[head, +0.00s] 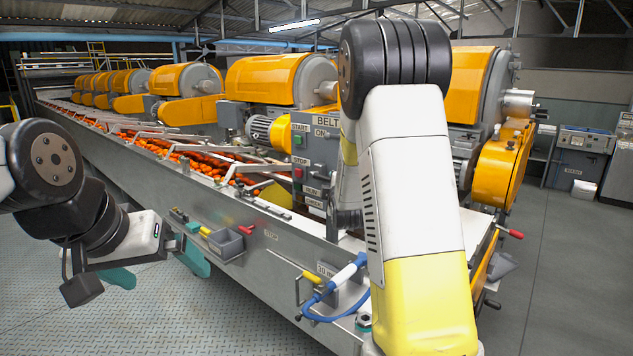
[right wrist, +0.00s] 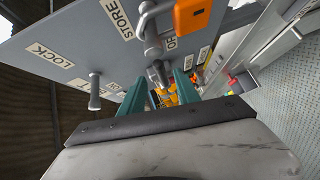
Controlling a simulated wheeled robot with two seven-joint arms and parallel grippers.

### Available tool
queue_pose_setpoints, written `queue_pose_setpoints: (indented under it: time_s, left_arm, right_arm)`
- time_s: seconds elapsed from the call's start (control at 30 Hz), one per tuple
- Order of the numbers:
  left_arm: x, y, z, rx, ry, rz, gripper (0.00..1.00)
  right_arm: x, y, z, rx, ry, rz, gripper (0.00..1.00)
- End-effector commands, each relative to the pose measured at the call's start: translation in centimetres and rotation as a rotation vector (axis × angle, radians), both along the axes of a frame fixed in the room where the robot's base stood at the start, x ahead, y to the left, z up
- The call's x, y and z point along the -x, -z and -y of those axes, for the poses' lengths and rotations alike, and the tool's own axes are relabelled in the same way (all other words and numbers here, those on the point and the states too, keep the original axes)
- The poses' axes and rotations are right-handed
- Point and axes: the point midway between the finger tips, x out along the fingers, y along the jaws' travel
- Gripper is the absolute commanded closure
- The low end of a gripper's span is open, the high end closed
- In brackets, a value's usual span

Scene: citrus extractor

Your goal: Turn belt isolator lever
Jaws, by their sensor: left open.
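The grey belt panel (head: 312,150) with start and stop buttons stands at the centre of the head view, partly hidden by my right arm. In the right wrist view, a grey panel (right wrist: 85,45) bears LOCK, STORE and OFF labels. A metal lever-like part (right wrist: 157,72) sticks out of it near OFF, around the tips of my right gripper (right wrist: 162,80). The teal fingers stand apart, one on each side of it; contact is unclear. The head view hides that gripper behind my arm. My left gripper (head: 155,268) is open and empty at the lower left, before the conveyor.
An orange padlock (right wrist: 192,14) hangs by its shackle close above the right fingers. A grey peg (right wrist: 95,92) juts out beside LOCK. The floor (head: 570,270) at right is clear.

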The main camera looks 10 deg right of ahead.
Motion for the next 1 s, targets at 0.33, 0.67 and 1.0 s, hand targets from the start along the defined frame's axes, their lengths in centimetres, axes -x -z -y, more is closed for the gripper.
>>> queue_pose_setpoints:
  time_s: [0.33,0.67,1.0]
  left_arm:
    - [0.0,0.0,0.0,0.0,0.0,0.0,0.0]
    - [0.0,0.0,0.0,0.0,0.0,0.0,0.0]
    - [0.0,0.0,0.0,0.0,0.0,0.0,0.0]
  right_arm:
    - [-5.1,0.8,0.6,-0.002,0.0,-0.003,0.61]
    - [-5.9,0.9,0.7,-0.004,0.0,-0.003,0.61]
    - [-5.9,0.9,0.6,-0.004,0.0,-0.002,1.0]
